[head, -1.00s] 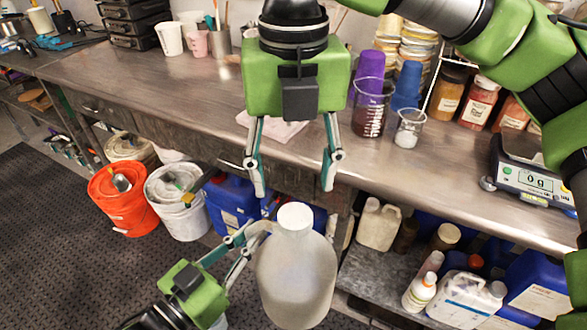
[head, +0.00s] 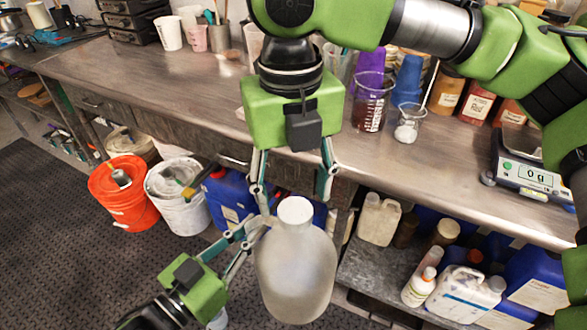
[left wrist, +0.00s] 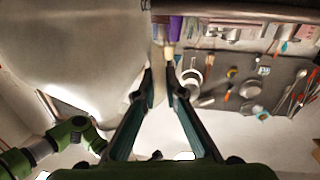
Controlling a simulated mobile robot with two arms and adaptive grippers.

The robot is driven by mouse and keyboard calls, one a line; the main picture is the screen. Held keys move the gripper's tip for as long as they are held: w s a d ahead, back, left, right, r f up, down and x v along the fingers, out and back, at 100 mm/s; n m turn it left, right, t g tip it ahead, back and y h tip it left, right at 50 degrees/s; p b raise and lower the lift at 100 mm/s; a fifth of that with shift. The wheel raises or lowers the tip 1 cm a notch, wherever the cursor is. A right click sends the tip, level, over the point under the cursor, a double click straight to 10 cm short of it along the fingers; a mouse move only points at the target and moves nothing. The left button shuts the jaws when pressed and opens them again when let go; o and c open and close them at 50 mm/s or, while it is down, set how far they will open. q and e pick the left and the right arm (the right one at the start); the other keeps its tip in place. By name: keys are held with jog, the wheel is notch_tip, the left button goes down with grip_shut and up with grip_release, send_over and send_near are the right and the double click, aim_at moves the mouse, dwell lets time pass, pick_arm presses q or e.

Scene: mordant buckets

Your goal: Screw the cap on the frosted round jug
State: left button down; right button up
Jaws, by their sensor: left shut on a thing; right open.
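The frosted round jug (head: 296,270) is upright in front of the bench, with a white cap (head: 295,210) on its neck. I cannot tell how tightly the cap sits. My left gripper (head: 258,224) is shut on the jug's handle at its upper left. In the left wrist view the jug (left wrist: 80,45) fills the upper left, and the left fingers (left wrist: 160,80) close on a pale strip of it. My right gripper (head: 293,190) is open and points down above the cap, one finger on each side, with no visible contact.
The metal bench (head: 150,85) runs behind, with a beaker of dark liquid (head: 370,105), a small beaker (head: 409,125) and a scale (head: 530,175). An orange bucket (head: 122,195) and a white bucket (head: 180,200) stand at left. Bottles crowd the low shelf (head: 370,270) at right.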

aim_at(294, 210)
jog(key=shift+f, duration=1.7)
jog(key=c, duration=1.2)
jog(key=shift+o, duration=0.2)
